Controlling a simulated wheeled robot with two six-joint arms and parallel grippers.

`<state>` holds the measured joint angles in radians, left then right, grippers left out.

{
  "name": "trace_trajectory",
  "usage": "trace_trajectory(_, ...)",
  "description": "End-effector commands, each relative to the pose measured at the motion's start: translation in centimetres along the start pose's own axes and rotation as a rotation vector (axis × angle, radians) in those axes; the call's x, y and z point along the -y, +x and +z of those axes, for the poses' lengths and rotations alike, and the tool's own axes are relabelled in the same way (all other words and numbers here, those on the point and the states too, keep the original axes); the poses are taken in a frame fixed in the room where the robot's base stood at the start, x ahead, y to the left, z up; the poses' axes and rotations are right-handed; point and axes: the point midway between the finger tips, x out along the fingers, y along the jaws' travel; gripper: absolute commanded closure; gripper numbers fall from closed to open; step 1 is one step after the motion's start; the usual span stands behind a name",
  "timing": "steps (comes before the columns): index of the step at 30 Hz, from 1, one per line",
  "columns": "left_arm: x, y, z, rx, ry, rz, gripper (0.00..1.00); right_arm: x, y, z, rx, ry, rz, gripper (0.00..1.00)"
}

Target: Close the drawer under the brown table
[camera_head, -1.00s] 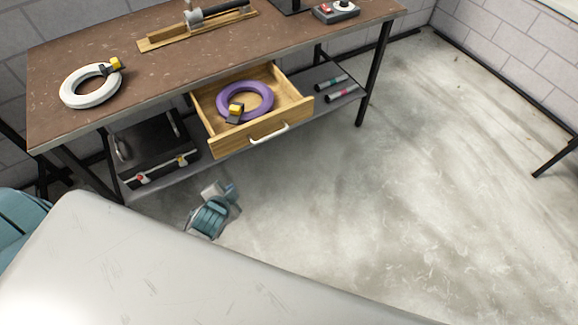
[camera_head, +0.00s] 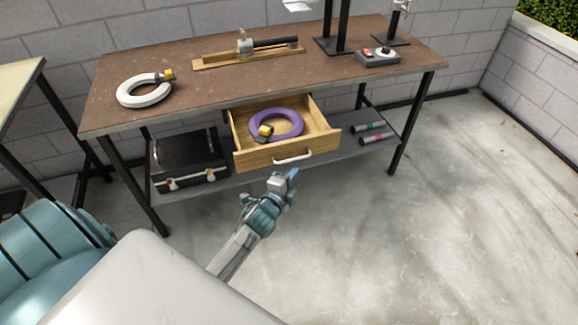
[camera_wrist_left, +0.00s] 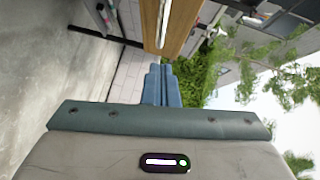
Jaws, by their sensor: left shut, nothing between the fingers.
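The brown table (camera_head: 215,85) stands against the wall in the head view. Its wooden drawer (camera_head: 250,161) is pulled out, with a white handle (camera_head: 292,158) on its front. A purple ring (camera_head: 290,133) with a yellow and black piece lies in the drawer. My left gripper (camera_head: 292,175) is in front of and slightly below the drawer front, near the handle. In the left wrist view its blue fingers (camera_wrist_left: 160,85) are together and empty, with the drawer front (camera_wrist_left: 182,25) just beyond them. I cannot tell whether they touch it. My right gripper is not in view.
A black case (camera_head: 187,158) and small tubes (camera_head: 374,133) lie on the lower shelf. A white ring (camera_head: 143,97), a clamp on a wooden board (camera_head: 215,62) and a control box (camera_head: 378,58) are on the tabletop. The floor at right is clear.

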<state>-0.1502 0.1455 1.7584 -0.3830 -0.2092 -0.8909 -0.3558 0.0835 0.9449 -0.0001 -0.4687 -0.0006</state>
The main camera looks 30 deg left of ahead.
Motion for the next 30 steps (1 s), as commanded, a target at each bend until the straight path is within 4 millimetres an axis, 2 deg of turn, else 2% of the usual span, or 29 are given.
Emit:
trace_trajectory(1,0.2,1.0,0.0,0.0,-0.001,-0.001,1.0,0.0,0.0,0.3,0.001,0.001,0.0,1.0)
trace_trajectory(3,0.1,1.7,1.1,0.001,0.005,0.0,1.0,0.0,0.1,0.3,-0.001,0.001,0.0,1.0)
trace_trajectory(9,0.0,3.1,2.5,0.0,0.001,0.0,1.0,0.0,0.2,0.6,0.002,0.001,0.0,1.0)
trace_trajectory(27,0.2,3.8,3.3,0.001,0.001,0.001,1.0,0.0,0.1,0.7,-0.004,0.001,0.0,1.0)
trace_trajectory(30,0.6,4.6,4.1,0.001,0.002,0.001,1.0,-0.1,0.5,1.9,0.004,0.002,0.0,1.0)
